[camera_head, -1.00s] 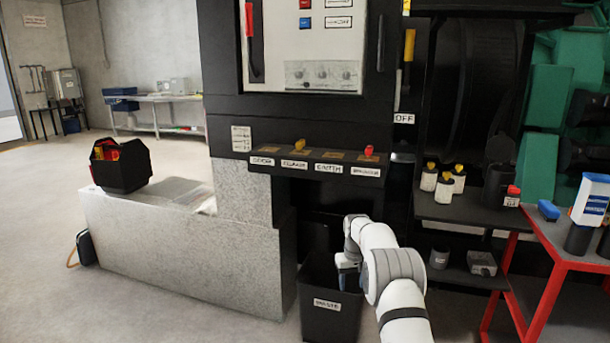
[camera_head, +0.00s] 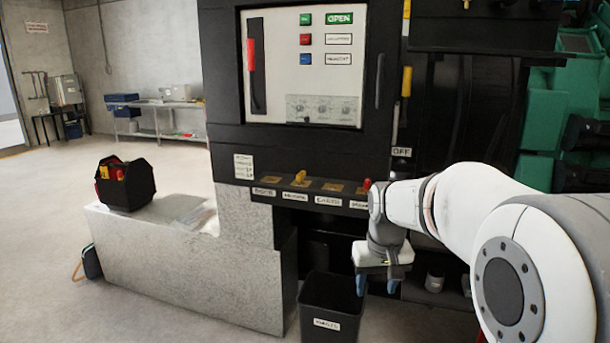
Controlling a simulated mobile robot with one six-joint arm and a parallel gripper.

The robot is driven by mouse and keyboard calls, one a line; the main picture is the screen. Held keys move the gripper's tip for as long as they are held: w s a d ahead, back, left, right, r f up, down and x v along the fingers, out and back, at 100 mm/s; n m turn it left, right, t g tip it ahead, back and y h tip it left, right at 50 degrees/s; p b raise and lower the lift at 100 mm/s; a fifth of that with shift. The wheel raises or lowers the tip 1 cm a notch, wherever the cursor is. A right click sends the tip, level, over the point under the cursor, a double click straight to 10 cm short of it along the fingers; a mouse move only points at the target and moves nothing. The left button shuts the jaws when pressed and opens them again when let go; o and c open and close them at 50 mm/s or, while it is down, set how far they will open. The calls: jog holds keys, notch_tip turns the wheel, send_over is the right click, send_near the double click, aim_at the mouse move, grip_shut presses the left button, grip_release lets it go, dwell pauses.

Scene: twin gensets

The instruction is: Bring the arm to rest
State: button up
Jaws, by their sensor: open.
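My arm reaches in from the right edge, bent, with its white links across the right side of the view. My gripper (camera_head: 376,284) points down at the arm's end, its blue fingertips apart with nothing seen between them. It hangs just right of the black waste bin (camera_head: 331,308), near the height of its rim, and is apart from it as far as I can see. The arm hides much of the shelf and the red table behind it.
The black cabinet (camera_head: 222,75) with its switch panel (camera_head: 303,65) stands behind. A ledge of labelled slots (camera_head: 300,196) holds a yellow and a red piece. A black toolbox (camera_head: 125,184) sits on the concrete block (camera_head: 185,255).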

jog(key=s+r+p, duration=0.2)
jog(key=s, duration=0.8)
jog(key=s+r+p, duration=0.2)
jog(key=s+p, duration=0.1)
jog(key=s, duration=0.8)
jog(key=shift+m+t+p, duration=0.35)
jog(key=shift+m+t, duration=0.05)
